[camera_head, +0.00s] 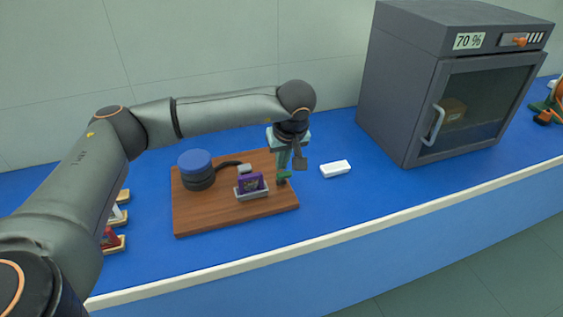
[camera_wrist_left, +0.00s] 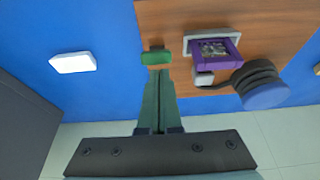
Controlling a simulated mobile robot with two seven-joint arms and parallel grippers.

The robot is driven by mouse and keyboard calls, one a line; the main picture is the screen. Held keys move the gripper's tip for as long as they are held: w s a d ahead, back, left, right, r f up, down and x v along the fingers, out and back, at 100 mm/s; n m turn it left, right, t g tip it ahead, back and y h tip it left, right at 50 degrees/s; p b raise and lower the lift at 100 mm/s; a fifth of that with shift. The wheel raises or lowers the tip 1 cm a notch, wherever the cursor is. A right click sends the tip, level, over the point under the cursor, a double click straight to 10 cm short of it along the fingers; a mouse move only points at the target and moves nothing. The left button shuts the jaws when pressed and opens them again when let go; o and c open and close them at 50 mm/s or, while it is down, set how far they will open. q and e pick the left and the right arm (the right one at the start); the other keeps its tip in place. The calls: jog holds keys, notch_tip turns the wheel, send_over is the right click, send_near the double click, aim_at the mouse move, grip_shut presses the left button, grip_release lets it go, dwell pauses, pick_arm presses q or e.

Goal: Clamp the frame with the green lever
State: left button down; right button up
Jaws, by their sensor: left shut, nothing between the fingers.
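The green lever (camera_head: 284,176) is at the right edge of a brown wooden board (camera_head: 190,220); it also shows in the left wrist view (camera_wrist_left: 156,57). A purple frame (camera_head: 250,183) sits in a pale grey holder (camera_head: 252,194) on the board, left of the lever. In the left wrist view the purple frame (camera_wrist_left: 214,52) shows a dark patterned middle. My left gripper (camera_head: 284,166) points down at the lever, shut and empty. In the wrist view its fingertips (camera_wrist_left: 158,72) are right by the lever; I cannot tell whether they touch it. My right gripper is not in view.
A black round device with a blue top (camera_head: 195,160) and a dark cable stands on the board's left. A white block (camera_head: 335,169) lies right of the board. A grey cabinet (camera_head: 420,90) stands at the back right. Wooden racks (camera_head: 119,215) are at the left.

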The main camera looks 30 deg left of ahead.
pick_arm(q)
jog(key=shift+w+a, duration=0.15)
jog(key=shift+a, duration=0.05)
jog(key=shift+r+p, duration=0.6)
jog(key=shift+r, duration=0.15)
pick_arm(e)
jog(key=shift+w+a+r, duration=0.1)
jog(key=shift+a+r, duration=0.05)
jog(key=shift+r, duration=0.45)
pick_arm(q)
jog(key=shift+r, duration=0.1)
